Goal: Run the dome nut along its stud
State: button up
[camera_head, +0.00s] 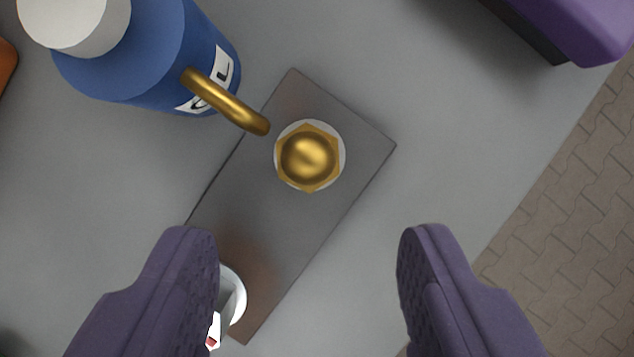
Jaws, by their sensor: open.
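The brass dome nut (309,158) sits near the upper end of a dark metal plate (310,235), with its rounded top towards the camera. A pale washer (340,146) shows around its hexagonal base. The stud under the nut is hidden. My gripper (313,235) has two purple fingers spread wide apart, open and empty. The fingertips lie below the nut in the picture, one to its left and one to its right, apart from it. A second pale washer or ring (238,298) at the plate's lower end is partly covered by the left finger.
A blue bottle (150,60) with a white cap stands at upper left. A brass hook-like bar (228,103) reaches close to the nut's left side. A purple object (585,30) is at upper right. The grey surface ends at the right, with brown paving beyond.

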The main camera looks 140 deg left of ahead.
aim_at(308, 162)
jog(key=shift+n, duration=0.3)
jog(key=b+x, duration=0.3)
jog(key=x, duration=0.4)
jog(key=shift+w+d+f, duration=0.1)
jog(key=shift+w+f, duration=0.1)
jog(key=shift+f, duration=0.15)
jog(key=c, duration=1.1)
